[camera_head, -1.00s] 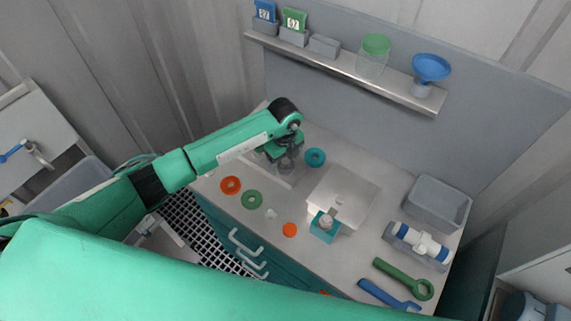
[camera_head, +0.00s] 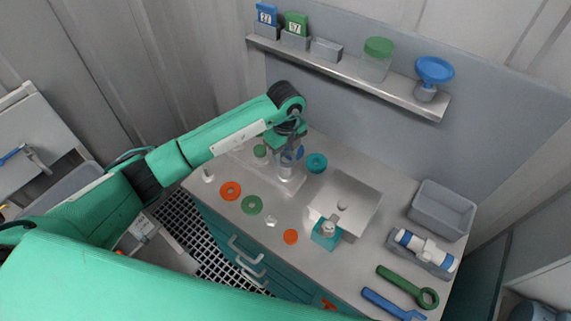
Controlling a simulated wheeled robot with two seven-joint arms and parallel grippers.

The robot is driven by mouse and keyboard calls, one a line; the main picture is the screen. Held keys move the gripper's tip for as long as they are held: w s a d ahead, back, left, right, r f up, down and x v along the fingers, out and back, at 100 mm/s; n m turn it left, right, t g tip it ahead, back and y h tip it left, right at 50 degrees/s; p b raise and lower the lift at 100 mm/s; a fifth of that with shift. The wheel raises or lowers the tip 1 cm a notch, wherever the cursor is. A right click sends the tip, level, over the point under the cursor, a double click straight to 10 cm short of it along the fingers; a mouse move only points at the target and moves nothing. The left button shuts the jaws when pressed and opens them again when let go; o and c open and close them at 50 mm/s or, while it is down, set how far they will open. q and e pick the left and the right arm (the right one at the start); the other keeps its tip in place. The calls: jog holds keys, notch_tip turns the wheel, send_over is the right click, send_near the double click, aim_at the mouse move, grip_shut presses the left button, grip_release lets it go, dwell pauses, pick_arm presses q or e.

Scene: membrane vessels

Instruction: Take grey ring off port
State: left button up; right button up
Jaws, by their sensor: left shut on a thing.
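My left gripper (camera_head: 287,143) points down over the back left of the worktop, above a clear-grey upright port (camera_head: 286,169) on a pale plate. Its jaws are shut on a small grey piece that looks like the grey ring, largely hidden by the fingers. I cannot tell whether the ring is fully clear of the port. My right gripper is not in view.
A teal ring (camera_head: 316,163), an orange ring (camera_head: 230,190) and a green ring (camera_head: 252,204) lie nearby. A shelf (camera_head: 345,72) runs along the back wall.

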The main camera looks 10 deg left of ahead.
pick_arm(q)
notch_tip(320, 180, up, 14)
jog(key=b, duration=0.3)
